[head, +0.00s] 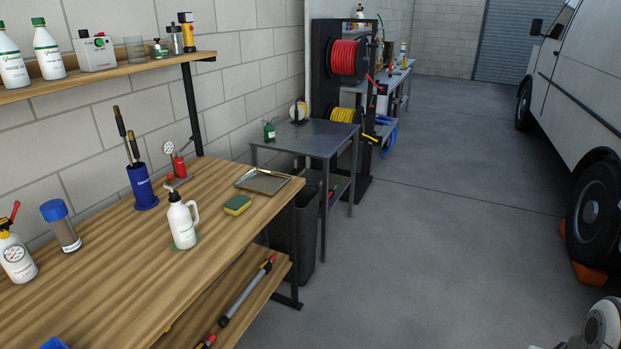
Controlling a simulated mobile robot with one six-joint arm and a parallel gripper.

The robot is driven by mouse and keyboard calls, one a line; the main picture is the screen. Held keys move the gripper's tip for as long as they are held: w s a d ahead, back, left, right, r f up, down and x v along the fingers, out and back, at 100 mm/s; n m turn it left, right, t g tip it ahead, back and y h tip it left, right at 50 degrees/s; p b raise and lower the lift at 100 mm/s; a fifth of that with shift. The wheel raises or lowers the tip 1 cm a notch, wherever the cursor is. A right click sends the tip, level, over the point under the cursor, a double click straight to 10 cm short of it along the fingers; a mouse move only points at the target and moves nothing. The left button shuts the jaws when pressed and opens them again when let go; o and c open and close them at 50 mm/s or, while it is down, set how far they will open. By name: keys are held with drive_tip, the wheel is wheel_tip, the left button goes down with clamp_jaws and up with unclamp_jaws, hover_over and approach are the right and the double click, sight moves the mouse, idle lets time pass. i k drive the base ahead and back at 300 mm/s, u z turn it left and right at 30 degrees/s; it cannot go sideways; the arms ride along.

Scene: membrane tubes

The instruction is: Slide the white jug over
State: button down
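The white jug (183,226) stands upright on the wooden workbench (110,265), near its front edge. It has a dark cap and a looped handle on its right side. A flat green patch (197,238) shows on the bench at its base. My gripper cannot be made out; only part of my arm shows at the bottom right corner, far from the jug.
A green and yellow sponge (237,205) and a metal tray (263,181) lie to the jug's right. A blue holder (142,188) with dark-handled tools stands behind it to the left. A blue-capped clear jar (66,233) stands further left. Bare wood lies left of the jug.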

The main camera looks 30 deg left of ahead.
sight(180, 219)
drive_tip(key=i, duration=1.1)
drive_tip(key=u, duration=2.5)
drive_tip(key=i, duration=1.65)
